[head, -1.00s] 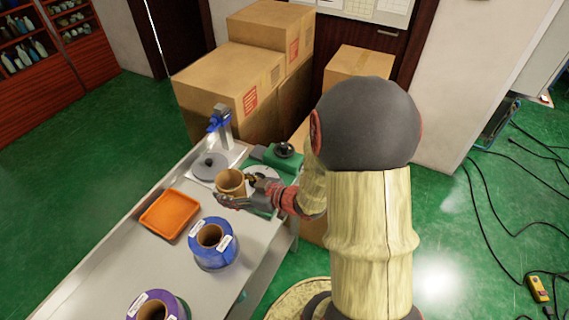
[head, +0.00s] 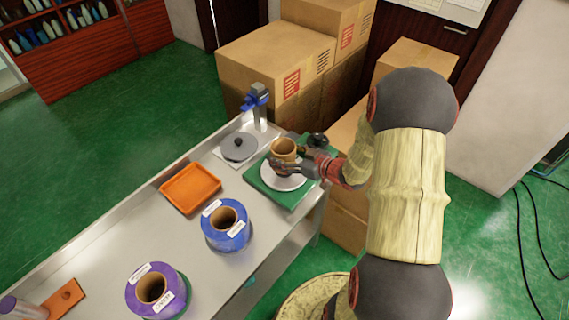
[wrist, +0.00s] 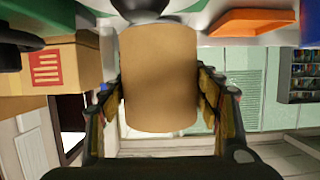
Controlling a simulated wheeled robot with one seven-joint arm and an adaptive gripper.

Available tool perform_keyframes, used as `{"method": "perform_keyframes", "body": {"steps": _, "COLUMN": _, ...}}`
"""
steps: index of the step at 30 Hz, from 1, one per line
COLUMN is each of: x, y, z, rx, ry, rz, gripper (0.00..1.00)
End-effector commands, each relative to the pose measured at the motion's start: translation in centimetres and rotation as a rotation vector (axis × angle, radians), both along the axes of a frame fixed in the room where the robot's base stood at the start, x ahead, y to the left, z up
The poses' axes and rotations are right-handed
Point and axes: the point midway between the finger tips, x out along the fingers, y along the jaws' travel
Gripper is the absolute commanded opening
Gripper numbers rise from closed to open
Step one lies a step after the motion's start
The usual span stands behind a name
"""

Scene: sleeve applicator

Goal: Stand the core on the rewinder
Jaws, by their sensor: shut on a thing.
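The core (head: 284,149) is a short brown cardboard tube, held upright in my gripper (head: 290,165). My gripper's fingers are shut on its two sides, and the core fills the space between them in the wrist view (wrist: 160,80). The rewinder (head: 268,184) is a green base with a pale round disc (head: 285,182) and a black knob at its back right. In the head view the core is over the disc. I cannot tell whether its lower end touches the disc; the gripper hides part of it.
A grey disc (head: 238,147) on a plate and a blue-clamped post (head: 257,100) stand left of the rewinder. An orange tray (head: 191,188), a blue roll (head: 227,228) and a purple roll (head: 154,288) are on the steel table (head: 110,240). Cardboard boxes (head: 275,62) are stacked behind.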

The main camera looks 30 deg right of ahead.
Motion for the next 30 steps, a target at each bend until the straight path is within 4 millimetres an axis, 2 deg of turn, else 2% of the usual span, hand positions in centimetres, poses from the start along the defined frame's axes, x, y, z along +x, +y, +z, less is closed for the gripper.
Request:
{"method": "perform_keyframes", "body": {"steps": 1, "x": 0.4, "y": -0.4, "z": -0.9, "rx": 0.000, "ry": 0.000, "rz": 0.000, "gripper": 0.36}}
{"method": "perform_keyframes", "body": {"steps": 3, "x": 0.8, "y": -0.7, "z": -1.5, "rx": 0.000, "ry": 0.000, "rz": 0.000, "gripper": 0.36}}
{"method": "perform_keyframes", "body": {"steps": 11, "x": 1.7, "y": -1.4, "z": -2.8, "rx": 0.000, "ry": 0.000, "rz": 0.000, "gripper": 0.36}}
{"method": "perform_keyframes", "body": {"steps": 17, "x": 1.7, "y": -1.5, "z": -5.8, "rx": 0.000, "ry": 0.000, "rz": 0.001, "gripper": 0.36}}
{"method": "perform_keyframes", "body": {"steps": 29, "x": 1.8, "y": -1.5, "z": -6.0, "rx": -0.001, "ry": 0.000, "rz": 0.000, "gripper": 0.36}}
{"method": "perform_keyframes", "body": {"steps": 30, "x": 1.7, "y": -1.5, "z": -6.1, "rx": -0.001, "ry": 0.000, "rz": 0.000, "gripper": 0.64}}
